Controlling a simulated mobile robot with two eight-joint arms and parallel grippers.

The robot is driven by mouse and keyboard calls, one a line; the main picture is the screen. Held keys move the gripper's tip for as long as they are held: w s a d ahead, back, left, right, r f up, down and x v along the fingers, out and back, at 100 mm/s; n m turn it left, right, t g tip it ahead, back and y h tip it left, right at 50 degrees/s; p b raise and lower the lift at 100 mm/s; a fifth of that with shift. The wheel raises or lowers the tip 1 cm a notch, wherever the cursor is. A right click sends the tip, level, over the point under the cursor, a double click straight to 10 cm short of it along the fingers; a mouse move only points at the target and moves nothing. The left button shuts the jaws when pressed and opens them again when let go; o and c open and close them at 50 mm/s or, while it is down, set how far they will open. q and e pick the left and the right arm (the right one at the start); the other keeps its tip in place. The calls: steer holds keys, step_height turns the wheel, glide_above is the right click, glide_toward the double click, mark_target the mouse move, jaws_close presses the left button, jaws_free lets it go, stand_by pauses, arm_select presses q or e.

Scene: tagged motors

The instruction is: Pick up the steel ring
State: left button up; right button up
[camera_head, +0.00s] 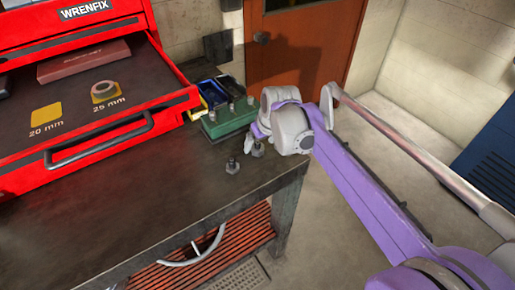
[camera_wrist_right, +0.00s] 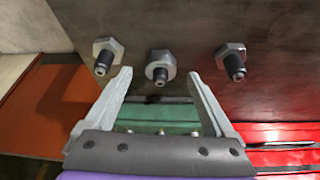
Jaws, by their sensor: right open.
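A small pale grey-tan ring (camera_head: 104,87), the only loose ring I make out, lies flat on the yellow patch marked 25 mm in the open red drawer (camera_head: 95,149). Whether it is steel is hard to tell. My right gripper (camera_head: 255,138) is over the right end of the bench, beside the green block, well right of the drawer. In the right wrist view my right gripper (camera_wrist_right: 157,84) is open, with nothing between its fingers. The ring is not visible there. My left gripper is not in view.
Several bolts stand in the green block (camera_head: 226,124); others (camera_head: 232,167) stand on the dark bench (camera_head: 150,205). A blue-and-yellow item (camera_head: 211,92) lies behind the block. A brown box (camera_head: 84,62) is in the drawer. The 20 mm yellow patch (camera_head: 46,117) is bare. The bench front is clear.

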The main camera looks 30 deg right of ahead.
steer(key=shift+w+f, duration=0.3)
steer(key=shift+f, duration=0.35)
steer(key=c, duration=1.4)
step_height(320, 180, up, 10)
steer(key=p, duration=0.1)
step_height(320, 180, up, 5)
steer(key=p, duration=0.4)
glide_above(259, 149)
